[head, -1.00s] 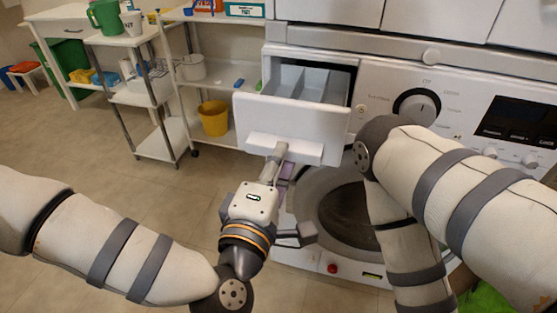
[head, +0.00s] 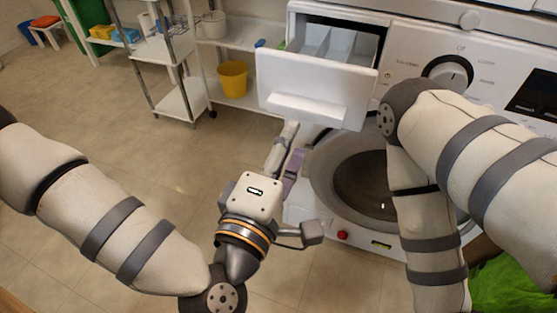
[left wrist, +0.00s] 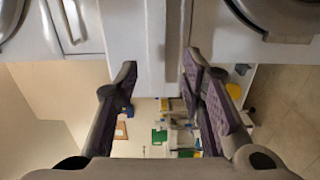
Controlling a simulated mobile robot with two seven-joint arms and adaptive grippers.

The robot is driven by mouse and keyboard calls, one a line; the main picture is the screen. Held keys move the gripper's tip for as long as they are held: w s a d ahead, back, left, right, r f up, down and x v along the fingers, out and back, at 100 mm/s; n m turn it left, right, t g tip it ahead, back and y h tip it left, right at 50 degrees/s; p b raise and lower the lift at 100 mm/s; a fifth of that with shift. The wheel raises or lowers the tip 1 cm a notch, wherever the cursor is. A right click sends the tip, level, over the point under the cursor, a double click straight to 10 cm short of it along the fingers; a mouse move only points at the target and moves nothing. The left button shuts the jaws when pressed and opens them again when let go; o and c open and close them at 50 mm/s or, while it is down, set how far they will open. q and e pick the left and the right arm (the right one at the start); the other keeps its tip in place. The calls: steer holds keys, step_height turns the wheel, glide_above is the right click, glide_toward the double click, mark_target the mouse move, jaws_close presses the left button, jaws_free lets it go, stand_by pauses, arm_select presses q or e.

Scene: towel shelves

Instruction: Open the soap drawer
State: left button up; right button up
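The soap drawer (head: 300,78) of the washing machine is pulled out, with its grey compartments (head: 335,45) showing behind the white front. The drawer's handle lip (head: 318,107) runs along the lower front. My left gripper (head: 287,150) is below and in front of the handle, apart from it. In the left wrist view my left gripper (left wrist: 160,72) has its fingers spread wide with nothing held, and a pale vertical panel, probably the drawer front, stands beyond the gap. My right arm (head: 425,170) hangs before the machine at right; its gripper is out of view.
The round door (head: 365,183) and the control dial (head: 447,72) are right of the drawer. A white shelf with a yellow bucket (head: 233,78) stands left of the machine. A green cloth (head: 515,285) lies at lower right. The floor at left is clear.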

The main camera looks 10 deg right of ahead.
arm_select(q)
steer(key=v, duration=0.6)
steer(key=shift+s, duration=0.2)
steer(key=shift+a, duration=0.15)
steer(key=s+a+f+m+g+y+p, duration=0.1)
steer(key=s+a+f+m+g, duration=0.3)
steer(key=f, duration=0.5)
steer(key=s+a+f+m+g+y, duration=0.1)
steer(key=s+f+m+g, duration=0.2)
steer(key=s+f+g, duration=0.35)
steer(key=s+a+f+m+g+y, duration=0.2)
steer(key=s+a+f+g+y, duration=0.1)
steer(key=s+a, duration=0.5)
steer(key=s+a+f+m+g+y+p, duration=0.1)
steer(key=s+a+f+g+y, duration=0.3)
steer(key=a, duration=1.1)
steer(key=s+f+y, duration=0.1)
steer(key=s+f, duration=0.1)
steer(key=s, duration=0.1)
steer(key=shift+s+f+m, duration=0.35)
steer(key=shift+m, duration=0.05)
arm_select(e)
steer(key=shift+t, duration=0.6)
steer(key=w+r, duration=0.3)
steer(key=shift+r, duration=0.1)
arm_select(q)
steer(key=shift+w+d, duration=0.1)
arm_select(e)
steer(key=shift+s, duration=0.1)
